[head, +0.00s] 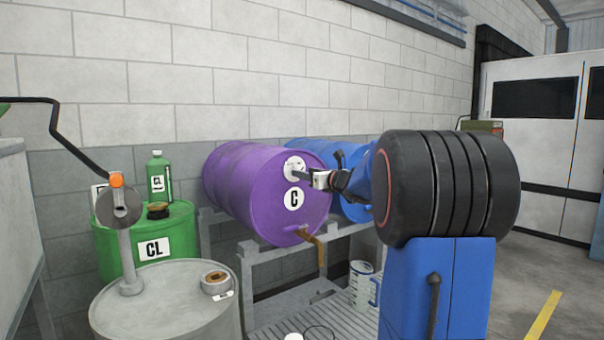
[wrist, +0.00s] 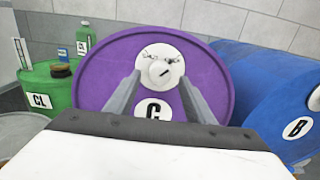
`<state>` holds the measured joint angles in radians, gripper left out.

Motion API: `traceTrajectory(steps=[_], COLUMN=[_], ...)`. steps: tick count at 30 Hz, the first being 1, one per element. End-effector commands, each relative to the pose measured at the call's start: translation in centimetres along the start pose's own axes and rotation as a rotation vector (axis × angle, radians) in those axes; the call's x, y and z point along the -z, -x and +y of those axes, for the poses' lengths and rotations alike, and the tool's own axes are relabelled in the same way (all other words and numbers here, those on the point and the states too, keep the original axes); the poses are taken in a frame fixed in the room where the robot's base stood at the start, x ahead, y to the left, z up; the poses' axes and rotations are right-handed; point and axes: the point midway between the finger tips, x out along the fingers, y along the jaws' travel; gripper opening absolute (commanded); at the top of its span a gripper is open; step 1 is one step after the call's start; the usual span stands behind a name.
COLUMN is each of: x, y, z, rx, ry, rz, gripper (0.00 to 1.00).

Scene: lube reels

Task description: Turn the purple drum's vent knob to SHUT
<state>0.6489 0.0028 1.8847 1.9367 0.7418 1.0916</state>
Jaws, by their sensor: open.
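The purple drum (head: 245,185) lies on its side on a grey rack, its end marked with a white C label. Its vent knob (wrist: 161,71) is a small white disc with a dark diagonal mark, set on a white plate near the top of the drum's end. The plate's lettering is too small to read. My gripper (wrist: 160,82) is open, its two grey fingers pointing at the drum end on either side of and below the knob. I cannot tell whether they touch it. In the head view my gripper (head: 308,177) is at the drum's end plate, partly hiding the knob.
A blue drum (wrist: 262,85) lies right of the purple one. A green CL drum (head: 175,240) and a grey drum (head: 165,305) with a crank pump stand left.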

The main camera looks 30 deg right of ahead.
Motion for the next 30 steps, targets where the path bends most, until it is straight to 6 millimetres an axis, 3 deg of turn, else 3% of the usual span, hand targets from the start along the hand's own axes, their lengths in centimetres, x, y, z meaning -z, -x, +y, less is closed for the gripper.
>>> traceTrajectory(steps=[7,18,24,30], x=[0.1,0.0,0.0,0.0], y=[-2.5,-2.9,-2.9,-2.9], z=[0.0,0.0,0.0,0.0], rx=[-0.001,0.0,0.0,0.0], ry=[0.0,0.0,0.0,0.007], rz=[0.001,0.0,0.0,0.0], gripper=[0.49,0.49,0.08,0.08])
